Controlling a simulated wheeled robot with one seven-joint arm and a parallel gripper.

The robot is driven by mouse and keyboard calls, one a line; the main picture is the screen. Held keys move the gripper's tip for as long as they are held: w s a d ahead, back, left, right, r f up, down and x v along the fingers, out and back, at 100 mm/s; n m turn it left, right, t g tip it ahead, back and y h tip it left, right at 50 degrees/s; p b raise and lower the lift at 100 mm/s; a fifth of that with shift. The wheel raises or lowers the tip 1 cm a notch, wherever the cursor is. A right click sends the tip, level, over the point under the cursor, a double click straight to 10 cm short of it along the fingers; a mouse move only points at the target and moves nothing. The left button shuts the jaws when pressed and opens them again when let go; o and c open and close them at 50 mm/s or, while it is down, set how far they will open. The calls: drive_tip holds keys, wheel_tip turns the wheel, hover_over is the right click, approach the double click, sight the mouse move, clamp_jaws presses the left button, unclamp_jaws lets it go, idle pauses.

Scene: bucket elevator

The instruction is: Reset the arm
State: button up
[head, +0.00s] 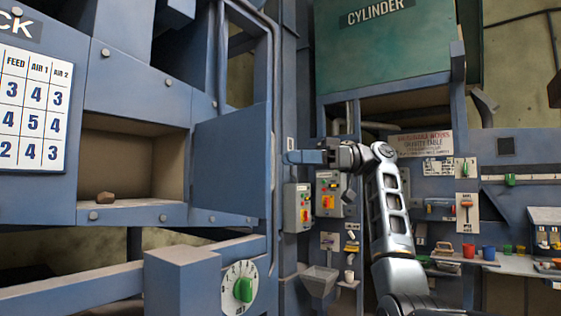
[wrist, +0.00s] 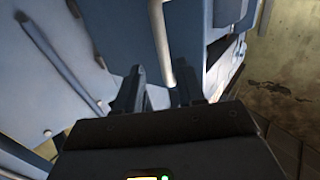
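My arm (head: 392,210) rises at the right of the middle in the head view and bends left at its top. My gripper (wrist: 160,82) shows in the wrist view with its two dark fingers apart. A pale upright rod (wrist: 160,40) shows between and beyond the fingers; I cannot tell whether it touches either one. In the head view my gripper end points left toward the open blue door (head: 232,160), and its fingertips are hard to make out there. I see no object held.
A blue cabinet has an open recess (head: 125,190) with a small brown lump (head: 106,197) inside. A dial with a green knob (head: 243,289) sits below. Control boxes (head: 298,207) are behind my gripper. A shelf with colored cups (head: 489,253) stands at right. A green cylinder housing (head: 385,50) is above.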

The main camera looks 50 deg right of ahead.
drive_tip(key=shift+v, duration=1.1)
